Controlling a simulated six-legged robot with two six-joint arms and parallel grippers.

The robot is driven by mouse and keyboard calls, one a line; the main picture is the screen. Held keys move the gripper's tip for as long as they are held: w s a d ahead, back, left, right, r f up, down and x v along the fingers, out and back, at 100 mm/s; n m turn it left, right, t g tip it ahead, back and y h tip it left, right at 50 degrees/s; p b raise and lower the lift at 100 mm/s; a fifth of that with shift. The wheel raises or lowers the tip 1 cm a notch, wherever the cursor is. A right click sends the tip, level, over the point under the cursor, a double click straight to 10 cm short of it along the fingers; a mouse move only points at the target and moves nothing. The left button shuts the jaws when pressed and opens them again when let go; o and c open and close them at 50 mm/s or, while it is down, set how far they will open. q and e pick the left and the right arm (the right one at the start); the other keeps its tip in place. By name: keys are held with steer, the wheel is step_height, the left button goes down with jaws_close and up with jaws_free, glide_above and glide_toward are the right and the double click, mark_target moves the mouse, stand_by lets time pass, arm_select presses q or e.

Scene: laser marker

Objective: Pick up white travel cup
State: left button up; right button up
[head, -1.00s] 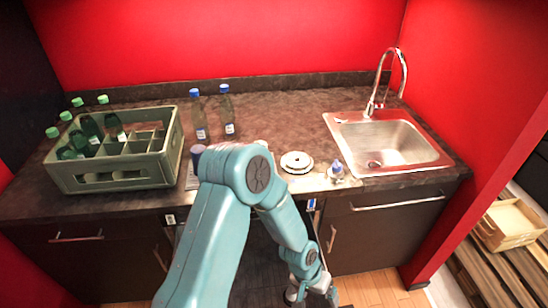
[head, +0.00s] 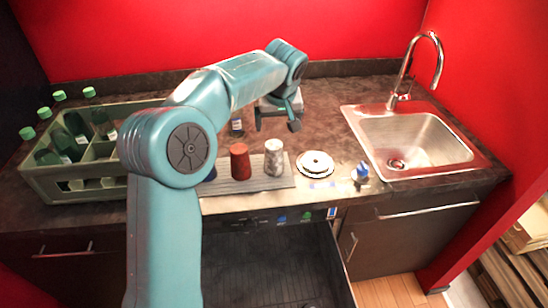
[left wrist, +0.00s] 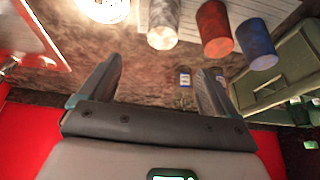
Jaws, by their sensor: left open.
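The white travel cup (head: 274,157) stands upright on a grey ribbed mat near the counter's front, right of a red cup (head: 240,161). In the left wrist view the white cup (left wrist: 163,27) shows at the top, beside the red cup (left wrist: 214,28) and a blue cup (left wrist: 257,44). The blue cup is mostly hidden by my arm in the head view. My left gripper (head: 277,117) is open and empty over the counter behind the cups. In the left wrist view its fingers (left wrist: 158,70) point toward the cups, apart from them. My right gripper is not in view.
A green crate (head: 75,190) with green-capped bottles stands at left, partly behind my arm. A bottle (head: 236,127) stands behind the cups. A round white plate (head: 315,163) and a small blue-topped item (head: 361,173) lie toward the sink (head: 415,145). The counter's back right is clear.

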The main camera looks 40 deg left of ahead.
mark_target(274, 145)
arm_select(q)
steer(key=p+x, duration=0.1)
steer(key=x, duration=0.8)
steer(key=shift+s+d+f, duration=0.1)
steer(key=shift+s+d, duration=0.05)
steer(key=shift+s, duration=0.4)
steer(key=x, duration=0.2)
steer(key=p+x, duration=0.2)
steer(key=x, duration=0.1)
steer(key=shift+w+f, duration=0.2)
steer(key=shift+w, duration=0.25)
steer(key=shift+s+r, duration=0.25)
steer(key=shift+s, duration=0.15)
steer(key=shift+w+f, duration=0.3)
steer(key=shift+w, duration=0.05)
steer(key=c, duration=1.1)
steer(key=shift+s+r, duration=0.2)
steer(key=shift+c, duration=0.6)
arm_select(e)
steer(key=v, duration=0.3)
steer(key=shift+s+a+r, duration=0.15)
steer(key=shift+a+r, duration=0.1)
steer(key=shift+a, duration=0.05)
